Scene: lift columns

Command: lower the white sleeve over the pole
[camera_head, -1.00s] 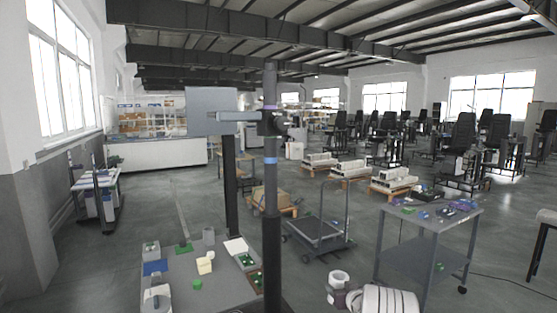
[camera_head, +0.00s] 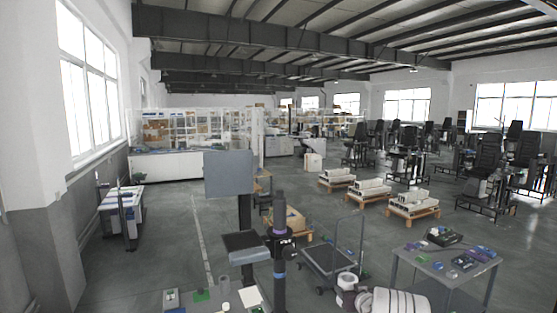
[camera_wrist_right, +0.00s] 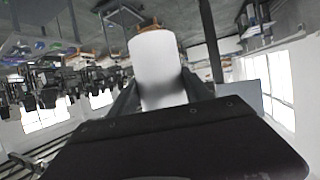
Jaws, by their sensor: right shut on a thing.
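The white sleeve (camera_head: 347,282) is near the bottom edge of the head view, right of the pole and apart from it. It fills the upper middle of the right wrist view (camera_wrist_right: 158,62). My right gripper (camera_head: 349,296) is shut on it, with dark fingers on both sides in the wrist view (camera_wrist_right: 160,98). The pole (camera_head: 279,215) is a dark upright column with a purple band near its top and a blue band lower. Its top stands free, with no sleeve on it. My left gripper is not in view.
A grey panel (camera_head: 229,172) on a dark post and a small dark shelf (camera_head: 245,247) stand just left of the pole. A flat trolley (camera_head: 330,262) is behind the sleeve. A grey cart (camera_head: 425,267) with parts is at right. Open floor lies at left.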

